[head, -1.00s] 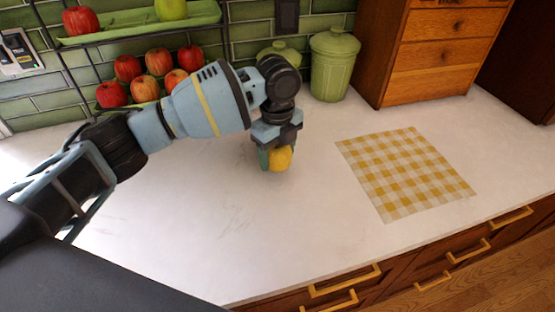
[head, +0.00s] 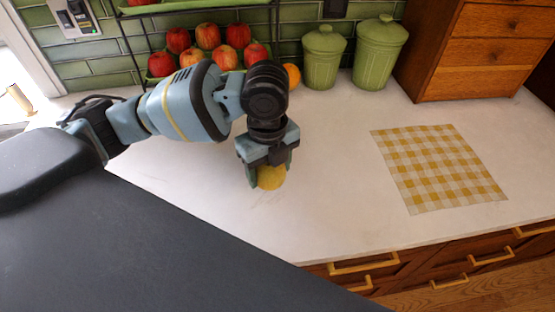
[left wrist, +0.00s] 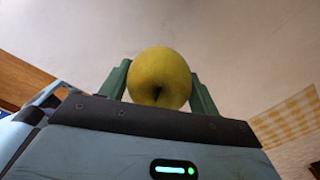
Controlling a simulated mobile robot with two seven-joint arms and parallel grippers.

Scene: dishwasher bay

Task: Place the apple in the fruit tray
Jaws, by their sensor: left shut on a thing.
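My left gripper (head: 268,178) is shut on a yellow apple (head: 270,180), held between its two green fingers above the white counter. In the left wrist view the apple (left wrist: 160,75) sits between the finger pads of the gripper (left wrist: 161,82), its dark hollow facing the camera. The fruit tray is a green two-tier rack on a black frame at the back wall. Its upper tray (head: 190,6) is cut off by the top edge. The lower tier (head: 151,81) holds several red apples (head: 207,37) and is partly hidden by my left arm. My right gripper is out of view.
An orange (head: 291,76) shows near the lower tier's right end. Two green lidded canisters (head: 380,55) and a wooden drawer cabinet (head: 480,50) stand at the back right. A yellow checkered cloth (head: 438,168) lies flat on the right. The counter (head: 335,190) between is clear.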

